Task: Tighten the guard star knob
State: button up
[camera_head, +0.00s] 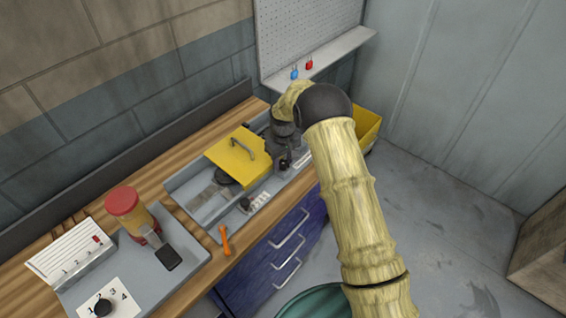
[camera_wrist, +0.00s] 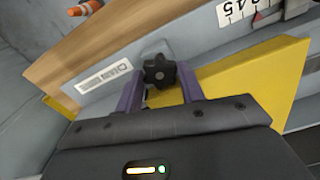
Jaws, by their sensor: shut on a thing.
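The guard star knob (camera_wrist: 159,72) is black and lobed, and shows in the wrist view between the two purple fingers of my gripper (camera_wrist: 160,88). My gripper is shut on it. The yellow guard (camera_wrist: 245,82) lies beside the knob in the wrist view. In the head view the guard (camera_head: 228,160) is a yellow cover with a grey handle on the grey machine tray.
A yellow bin (camera_head: 367,125) is behind my arm. Blue and red padlocks (camera_head: 302,68) sit on the shelf.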

aim_at(283, 164)
jog(key=shift+m, duration=0.5)
jog(key=o, duration=1)
jog(key=shift+c, duration=0.2)
jog(key=n+p, duration=0.2)
jog(key=n, duration=0.1)
jog(key=shift+r+p, duration=0.25)
jog(key=shift+p, duration=0.05)
notch_tip(283, 164, up, 17)
jog(key=b, duration=0.5)
